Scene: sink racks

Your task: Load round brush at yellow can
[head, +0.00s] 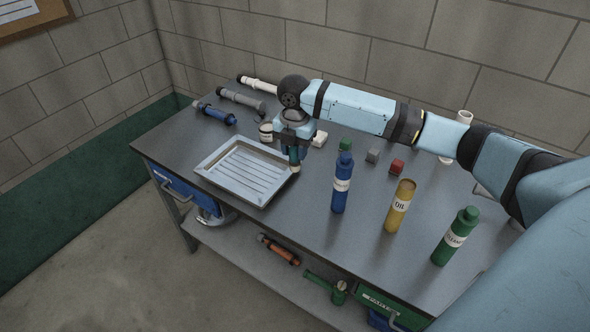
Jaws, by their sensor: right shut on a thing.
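My right gripper (293,146) points down over the right rim of the grey tray. It is shut on a small round thing with a teal body and a pale tan lower end, which looks like the round brush (295,167). The fingers hide part of it, and I cannot tell whether its lower end touches the tray. The yellow can (399,207), labelled OIL, stands upright on the bench to the right, between a blue bottle (341,184) and a green bottle (456,237). The brush is well apart from the can. My left gripper is not in view.
The ribbed tray (221,188) lies at the bench's front left. Green, grey (373,155) and red (396,167) blocks sit behind the bottles. Blue, grey and white cylindrical tools (262,85) lie at the back left. A lower shelf holds an orange tool (279,250).

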